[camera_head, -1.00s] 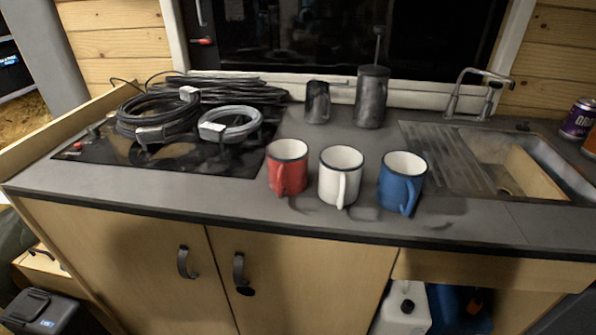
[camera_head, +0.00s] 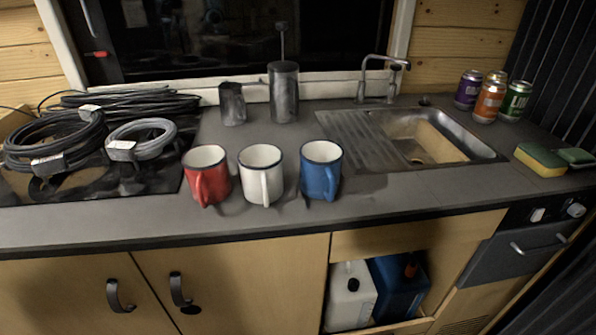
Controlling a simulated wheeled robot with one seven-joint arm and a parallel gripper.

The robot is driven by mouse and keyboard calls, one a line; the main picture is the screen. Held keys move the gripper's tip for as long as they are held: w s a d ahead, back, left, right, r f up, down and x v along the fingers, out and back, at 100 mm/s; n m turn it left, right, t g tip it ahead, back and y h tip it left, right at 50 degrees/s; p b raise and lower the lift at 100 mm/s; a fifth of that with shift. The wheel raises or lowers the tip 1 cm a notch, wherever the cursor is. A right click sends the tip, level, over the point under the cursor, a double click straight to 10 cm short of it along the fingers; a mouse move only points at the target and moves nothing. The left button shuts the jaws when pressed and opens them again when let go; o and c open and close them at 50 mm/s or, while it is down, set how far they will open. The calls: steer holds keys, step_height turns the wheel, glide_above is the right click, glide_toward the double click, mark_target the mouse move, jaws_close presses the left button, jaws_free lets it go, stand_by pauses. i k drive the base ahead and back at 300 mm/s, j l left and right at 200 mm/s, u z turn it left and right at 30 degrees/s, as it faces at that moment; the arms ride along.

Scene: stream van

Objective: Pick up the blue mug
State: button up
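The blue mug (camera_head: 318,172) stands upright on the grey counter (camera_head: 420,194), at the right end of a row of three mugs. It has a dark rim and a white inside, and its handle points toward the front edge. The white mug (camera_head: 254,176) is to its left with a gap between them. The red mug (camera_head: 206,176) is farther left. My gripper is not in view.
A sink (camera_head: 478,150) with a drainer lies right of the blue mug. A dark metal pot (camera_head: 284,95) and jug (camera_head: 232,104) stand behind the mugs. Coiled cables (camera_head: 60,140) cover the hob at left. Cans (camera_head: 489,100) and a sponge (camera_head: 540,160) are at right.

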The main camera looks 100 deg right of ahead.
mark_target(323, 176)
steer(key=k+l+z, duration=0.3)
steer(key=k+z, duration=0.2)
steer(key=k, duration=0.15)
steer(key=k+l+z, duration=0.45)
steer(key=k+l, duration=0.1)
steer(key=k, duration=0.05)
